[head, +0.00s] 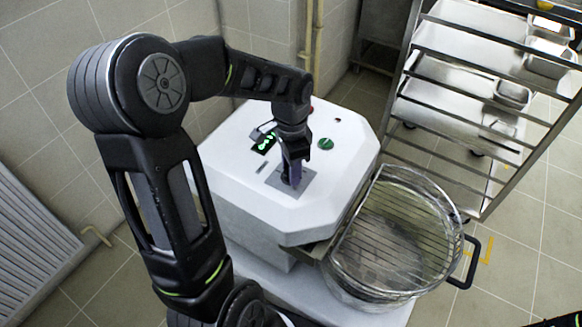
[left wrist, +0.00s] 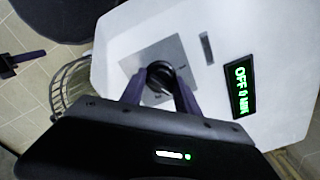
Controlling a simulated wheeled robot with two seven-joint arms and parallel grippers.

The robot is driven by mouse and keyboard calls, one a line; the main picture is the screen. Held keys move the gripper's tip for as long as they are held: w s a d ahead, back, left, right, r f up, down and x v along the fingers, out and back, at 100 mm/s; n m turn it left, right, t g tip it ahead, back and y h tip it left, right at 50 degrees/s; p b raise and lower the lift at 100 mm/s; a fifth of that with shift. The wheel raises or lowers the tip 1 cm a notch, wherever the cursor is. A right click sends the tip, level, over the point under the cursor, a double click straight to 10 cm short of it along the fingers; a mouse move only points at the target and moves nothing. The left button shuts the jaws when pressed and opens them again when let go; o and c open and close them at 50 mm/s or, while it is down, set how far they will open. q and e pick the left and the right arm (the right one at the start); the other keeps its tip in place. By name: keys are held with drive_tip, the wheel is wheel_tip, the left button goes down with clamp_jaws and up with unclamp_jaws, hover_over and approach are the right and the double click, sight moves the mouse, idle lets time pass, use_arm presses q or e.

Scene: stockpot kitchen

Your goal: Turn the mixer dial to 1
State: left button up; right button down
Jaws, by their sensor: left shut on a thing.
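The mixer (head: 335,185) is a white box-shaped head with a wire-guarded bowl at its right. Its dial (left wrist: 160,78) is a black knob on a grey square plate (head: 302,184) on the mixer's top. My left gripper (head: 291,181) points down over the plate. In the left wrist view its two dark fingers (left wrist: 161,90) are shut on the dial, one on each side. In the head view the gripper mostly hides the dial. The green display (left wrist: 240,92) seems to read "OFF 0 MIN".
A green button (head: 326,143) sits on the mixer top near the gripper. The wire guard and bowl (head: 385,240) with a black handle (head: 470,264) stand at the right. A metal tray rack (head: 470,105) is behind, and a radiator (head: 38,245) is at the left.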

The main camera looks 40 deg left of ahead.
use_arm(q)
clamp_jaws()
drive_tip(key=n, duration=1.2)
idle(0.5)
idle(0.4)
drive_tip(key=o, duration=0.9)
unclamp_jaws()
